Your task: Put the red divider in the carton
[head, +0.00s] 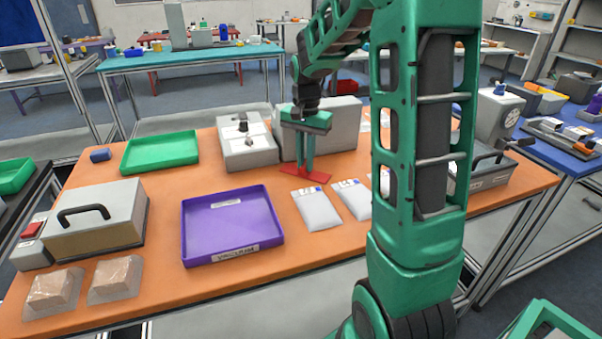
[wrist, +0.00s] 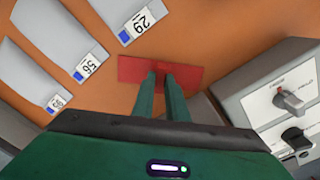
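The red divider (head: 318,177) is a flat red piece at table level, between the grey machine and the white packets; it also shows in the wrist view (wrist: 187,74). My gripper (head: 303,172) points straight down, with both fingertips at the divider's middle. In the wrist view the fingertips (wrist: 160,72) are close together over the red piece with a narrow gap. I cannot tell whether they hold part of it. No open carton is clearly recognisable; a pale box with a black handle (head: 96,230) stands at the table's left.
The orange table (head: 165,215) holds a purple tray (head: 230,225), a green tray (head: 160,152) and a grey machine with knobs (head: 247,150). A large grey box (head: 335,125) stands behind my gripper. White labelled packets (head: 316,208) lie in front of the divider. Two wrapped packages (head: 115,279) lie front left.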

